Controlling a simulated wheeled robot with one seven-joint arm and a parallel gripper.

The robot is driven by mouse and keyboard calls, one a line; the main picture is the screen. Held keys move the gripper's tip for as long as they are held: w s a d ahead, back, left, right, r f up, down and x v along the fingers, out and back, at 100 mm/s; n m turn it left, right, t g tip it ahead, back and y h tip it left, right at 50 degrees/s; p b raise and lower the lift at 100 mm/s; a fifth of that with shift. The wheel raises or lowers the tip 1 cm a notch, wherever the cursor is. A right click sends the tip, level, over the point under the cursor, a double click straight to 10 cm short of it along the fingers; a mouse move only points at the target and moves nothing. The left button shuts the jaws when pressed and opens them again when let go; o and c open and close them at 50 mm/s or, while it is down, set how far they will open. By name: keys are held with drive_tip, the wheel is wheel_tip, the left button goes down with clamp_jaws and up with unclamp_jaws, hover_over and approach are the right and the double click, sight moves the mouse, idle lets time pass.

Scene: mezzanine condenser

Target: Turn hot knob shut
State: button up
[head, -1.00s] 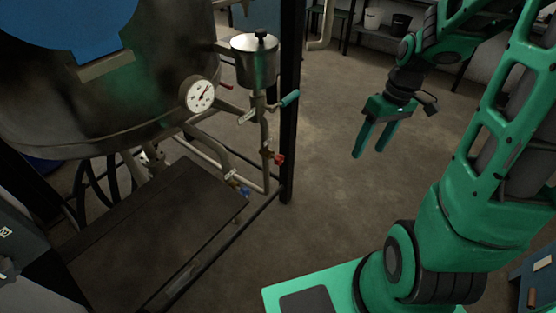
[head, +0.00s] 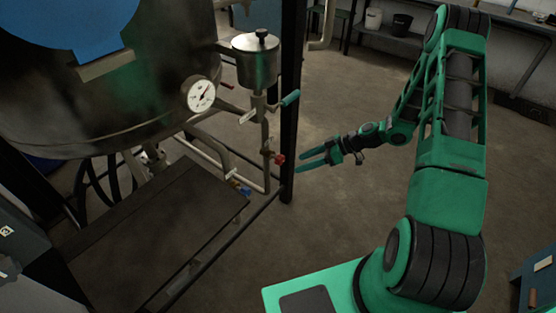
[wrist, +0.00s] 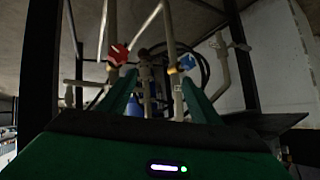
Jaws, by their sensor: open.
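A red knob (head: 279,158) sits on the pipework below the small metal pot, and it also shows in the wrist view (wrist: 118,54). A blue knob (head: 245,191) sits lower on the pipes, and it shows to the right of the red one in the wrist view (wrist: 187,62). Neither knob carries a label that I can read. My gripper (head: 310,161) is open and empty, just right of the red knob, with its fingers pointing left. In the wrist view the red knob appears beyond the tip of the left finger and the blue knob beyond the right finger.
A black upright post (head: 290,100) stands close to the red knob. A teal-handled lever (head: 290,97) is above it. A large dark tank (head: 110,110) with a gauge (head: 201,95) is at left, above a dark platform (head: 150,225).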

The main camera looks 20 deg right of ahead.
drive_tip(key=w+a+f+t+y, duration=0.2)
drive_tip(key=w+f+t, duration=0.15)
drive_tip(key=f, duration=0.25)
drive_tip(key=m+t+h, duration=0.2)
drive_tip(key=m+t, duration=0.1)
drive_tip(key=t, duration=0.4)
approach(282, 161)
drive_tip(key=w, duration=0.2)
drive_tip(key=x, duration=1)
drive_tip(key=shift+a, duration=0.65)
